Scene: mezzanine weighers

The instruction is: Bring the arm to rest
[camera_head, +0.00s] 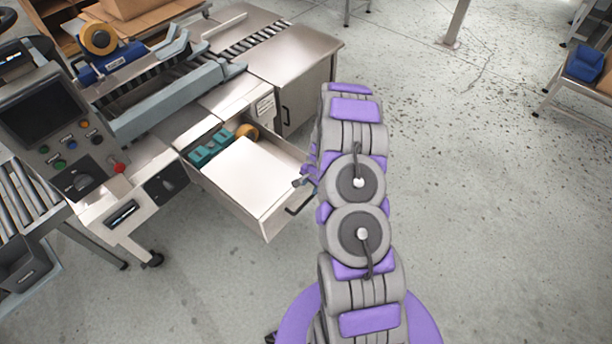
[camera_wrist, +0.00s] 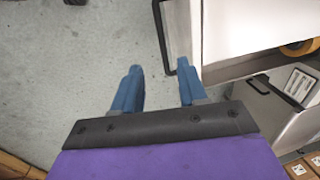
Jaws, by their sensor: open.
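My arm reaches up the middle of the head view, folded upright in grey and purple. My gripper (camera_wrist: 159,85) shows in the wrist view with its two blue fingers apart and nothing between them. In the head view it is mostly hidden behind the arm, with a small part showing near the open drawer (camera_head: 272,222). In the wrist view the drawer's dark handle (camera_wrist: 162,35) lies just beyond the fingers, and I see no clear contact with it.
The drawer holds a white board (camera_head: 258,172), teal pieces (camera_head: 210,147) and a yellow tape roll (camera_head: 247,131). A machine with a control panel (camera_head: 55,120) stands at left. A bench with a blue item (camera_head: 585,63) stands far right. The floor (camera_head: 490,200) at right is clear.

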